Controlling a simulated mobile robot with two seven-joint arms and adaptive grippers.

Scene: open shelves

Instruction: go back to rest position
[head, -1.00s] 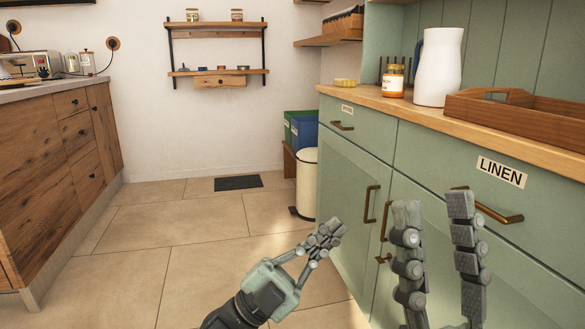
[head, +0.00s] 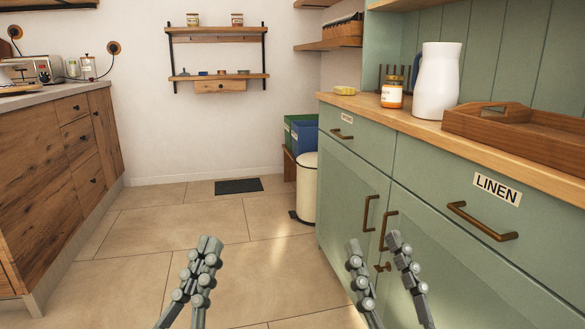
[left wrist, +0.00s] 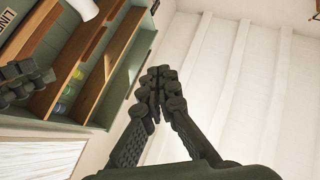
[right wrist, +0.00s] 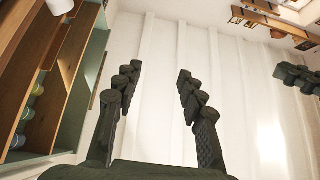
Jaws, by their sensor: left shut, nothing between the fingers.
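My left gripper (head: 208,250) stands at the bottom middle of the head view, fingers pointing up, over the tiled floor. Its fingertips meet and nothing is between them; the left wrist view also shows the fingers together (left wrist: 158,75). My right gripper (head: 375,245) stands to its right, in front of the green cabinet (head: 345,205). Its two fingers are apart with nothing between them, as the right wrist view also shows (right wrist: 158,75). Both grippers are apart from each other.
The green cabinet carries a white jug (head: 438,80), an orange jar (head: 392,93) and a wooden tray (head: 515,132). A wooden counter (head: 50,190) stands at the left. A bin (head: 307,190) stands beside the cabinet. The tiled floor (head: 150,235) between them is clear.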

